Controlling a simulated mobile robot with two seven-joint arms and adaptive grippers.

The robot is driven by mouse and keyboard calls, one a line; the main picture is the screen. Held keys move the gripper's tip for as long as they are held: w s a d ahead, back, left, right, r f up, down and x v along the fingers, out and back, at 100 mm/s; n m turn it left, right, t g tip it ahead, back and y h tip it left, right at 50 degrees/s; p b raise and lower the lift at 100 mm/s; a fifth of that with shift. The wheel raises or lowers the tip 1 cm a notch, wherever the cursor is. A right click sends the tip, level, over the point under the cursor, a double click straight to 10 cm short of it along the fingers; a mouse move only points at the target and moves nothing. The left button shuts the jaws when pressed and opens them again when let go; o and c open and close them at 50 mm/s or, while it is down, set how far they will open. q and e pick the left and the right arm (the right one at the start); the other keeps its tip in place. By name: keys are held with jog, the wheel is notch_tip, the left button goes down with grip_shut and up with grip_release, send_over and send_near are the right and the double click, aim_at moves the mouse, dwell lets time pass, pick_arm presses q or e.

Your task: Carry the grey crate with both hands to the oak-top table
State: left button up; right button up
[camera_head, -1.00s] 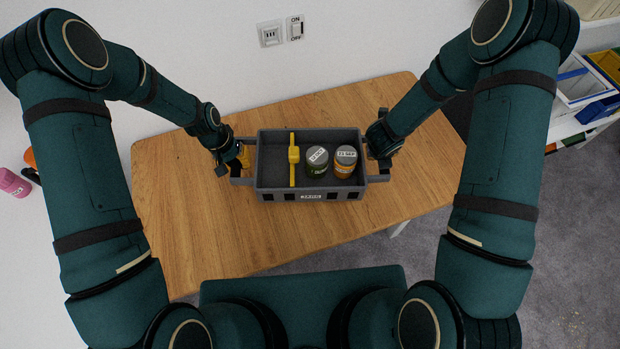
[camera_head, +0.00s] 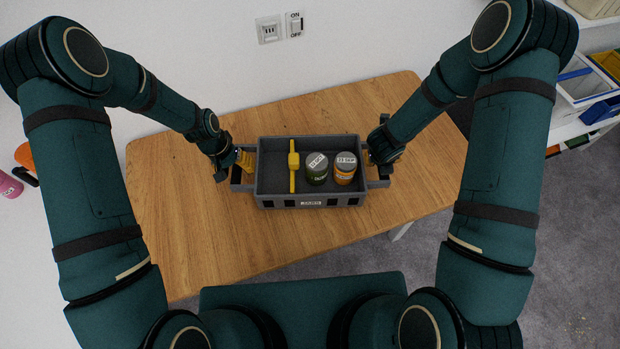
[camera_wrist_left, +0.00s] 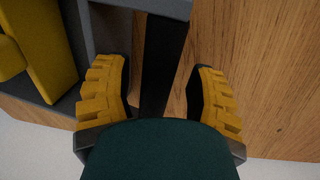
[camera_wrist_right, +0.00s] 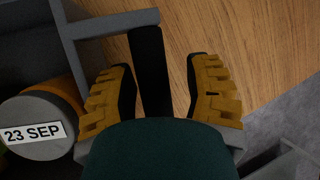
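The grey crate (camera_head: 280,202) appears to rest level on the oak-top table (camera_head: 200,235), near its middle. It holds a yellow bar-like item (camera_head: 293,175), a green jar (camera_head: 317,168) with a grey lid and an orange jar (camera_head: 345,168) labelled 23 SEP. My left gripper (camera_head: 240,164) is at the crate's left handle. In the left wrist view its yellow-padded fingers stand apart on either side of the dark handle bar (camera_wrist_left: 163,60), with gaps. My right gripper (camera_head: 373,158) is at the right handle, its fingers likewise apart around the bar (camera_wrist_right: 150,65).
A white wall with a socket (camera_head: 269,30) and an ON/OFF switch (camera_head: 295,24) is behind the table. Shelving with bins (camera_head: 585,80) stands at the right. A pink item (camera_head: 9,185) is at the far left. The tabletop around the crate is clear.

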pick_arm(q)
jog(key=shift+d, duration=0.1)
pick_arm(e)
jog(key=shift+a, duration=0.1)
pick_arm(q)
jog(key=shift+r, duration=0.1)
jog(key=shift+r, duration=0.3)
pick_arm(e)
jog(key=shift+a, duration=0.1)
pick_arm(q)
jog(key=v, duration=1.1)
pick_arm(e)
jog(key=v, duration=1.2)
pick_arm(q)
jog(key=shift+s+r, duration=0.1)
jog(key=shift+s, duration=0.1)
pick_arm(e)
jog(key=shift+s, duration=0.1)
